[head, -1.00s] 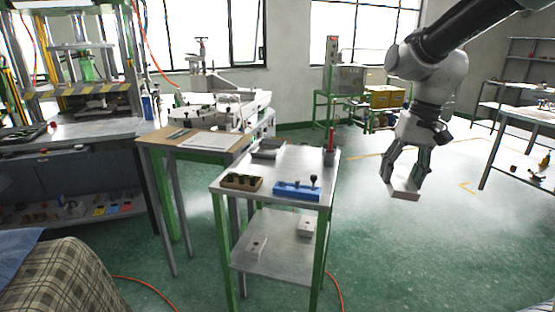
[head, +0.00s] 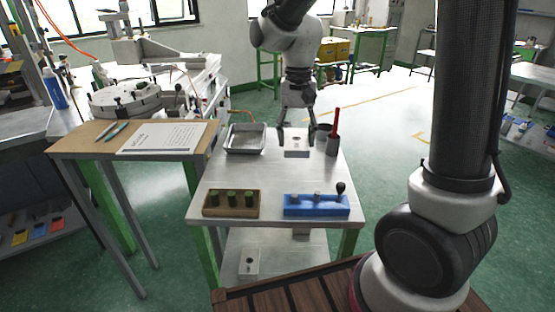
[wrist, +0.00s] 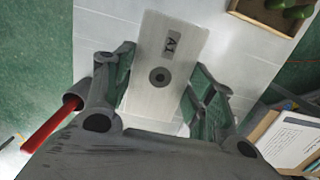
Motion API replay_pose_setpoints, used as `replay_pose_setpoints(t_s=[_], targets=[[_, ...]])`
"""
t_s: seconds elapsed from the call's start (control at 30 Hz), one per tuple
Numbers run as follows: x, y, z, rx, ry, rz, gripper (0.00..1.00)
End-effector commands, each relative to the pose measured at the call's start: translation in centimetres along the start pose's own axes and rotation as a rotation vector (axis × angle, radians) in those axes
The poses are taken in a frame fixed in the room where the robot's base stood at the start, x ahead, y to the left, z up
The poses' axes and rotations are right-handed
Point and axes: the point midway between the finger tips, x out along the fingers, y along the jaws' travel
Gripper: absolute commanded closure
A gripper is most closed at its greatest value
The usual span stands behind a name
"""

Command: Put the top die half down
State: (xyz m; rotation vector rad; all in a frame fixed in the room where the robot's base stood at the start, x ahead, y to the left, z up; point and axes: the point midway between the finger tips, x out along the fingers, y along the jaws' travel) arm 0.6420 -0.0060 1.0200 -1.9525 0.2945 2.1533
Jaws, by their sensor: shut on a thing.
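The top die half (head: 296,146) is a pale metal block. In the wrist view it is a plate (wrist: 185,40) with an "A1" label and a dark round hole. My gripper (head: 297,132) is shut on it, one finger at each side, at the far part of the small metal cart's top (head: 270,177). A narrow gap or contact under the block cannot be told apart. On the cart's lower shelf lies another pale block with a dark hole (head: 249,262); a further block there (head: 301,232) is partly hidden.
A grey tray (head: 246,151) stands left of the held block, and a cup with a red-handled tool (head: 333,145) close to its right. A wooden holder with green pegs (head: 231,212) and a blue fixture (head: 317,212) stand along the near edge. The cart top between is clear.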

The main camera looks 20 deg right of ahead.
Motion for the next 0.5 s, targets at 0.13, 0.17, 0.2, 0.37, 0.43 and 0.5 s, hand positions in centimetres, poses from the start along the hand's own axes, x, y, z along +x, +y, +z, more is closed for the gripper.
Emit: replay_pose_setpoints(t_s=[0.13, 0.17, 0.2, 0.37, 0.43, 0.5], targets=[[3.0, 0.1, -0.2, 0.001, -0.004, 0.002, 0.82], [3.5, 0.1, -0.3, 0.001, -0.003, 0.001, 0.82], [3.9, 0.1, -0.3, 0.001, -0.002, 0.001, 0.82], [5.7, 0.0, -0.5, 0.0, -0.002, 0.001, 0.82], [6.9, 0.0, -0.6, 0.0, -0.003, 0.001, 0.82], [7.7, 0.0, -0.7, -0.001, -0.002, 0.001, 0.82]])
